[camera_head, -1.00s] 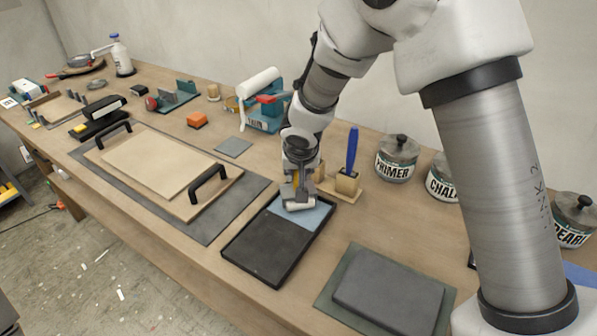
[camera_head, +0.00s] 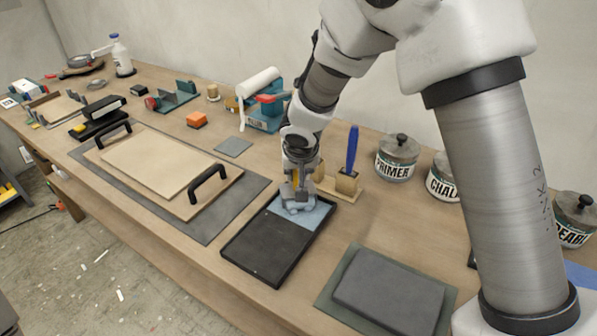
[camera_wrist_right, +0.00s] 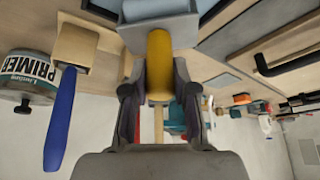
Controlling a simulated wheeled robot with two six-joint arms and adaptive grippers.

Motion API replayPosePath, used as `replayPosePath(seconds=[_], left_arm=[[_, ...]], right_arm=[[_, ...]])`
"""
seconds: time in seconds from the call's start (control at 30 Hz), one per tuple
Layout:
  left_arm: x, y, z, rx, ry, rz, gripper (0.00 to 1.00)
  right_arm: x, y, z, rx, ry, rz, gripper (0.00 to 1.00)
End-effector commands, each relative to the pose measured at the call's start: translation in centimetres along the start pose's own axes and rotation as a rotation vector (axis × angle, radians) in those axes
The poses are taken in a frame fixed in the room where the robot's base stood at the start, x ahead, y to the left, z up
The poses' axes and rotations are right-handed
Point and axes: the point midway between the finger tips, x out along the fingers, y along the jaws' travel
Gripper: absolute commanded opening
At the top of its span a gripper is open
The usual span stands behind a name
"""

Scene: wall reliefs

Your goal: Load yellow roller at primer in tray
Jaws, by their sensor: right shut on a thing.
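The black tray (camera_head: 265,248) lies on the workbench, with a blue-grey pool of primer (camera_head: 318,214) in its far end. My right gripper (camera_head: 297,186) is over that end, pointing down. It is shut on the yellow roller, whose yellow handle (camera_wrist_right: 159,65) shows between the fingers in the right wrist view. The roller's head (camera_head: 299,209) is down at the primer and looks blue-grey. The head also shows at the top edge of the right wrist view (camera_wrist_right: 160,10). Exact contact with the primer is hard to see. My left gripper is not in view.
A wooden holder (camera_head: 346,183) with a blue-handled tool (camera_head: 352,150) stands just right of the gripper. The PRIMER can (camera_head: 397,160) is farther right. A grey slab (camera_head: 388,292) lies right of the tray, and a handled board (camera_head: 150,165) lies left.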

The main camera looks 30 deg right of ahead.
Motion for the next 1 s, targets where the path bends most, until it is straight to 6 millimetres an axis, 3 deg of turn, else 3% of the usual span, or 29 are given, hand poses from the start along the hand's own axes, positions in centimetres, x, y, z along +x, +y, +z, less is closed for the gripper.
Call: replayPosePath(seconds=[1.0], left_arm=[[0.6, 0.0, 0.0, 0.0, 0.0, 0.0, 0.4]], right_arm=[[0.29, 0.04, 0.25, 0.0, -0.004, 0.001, 0.0]])
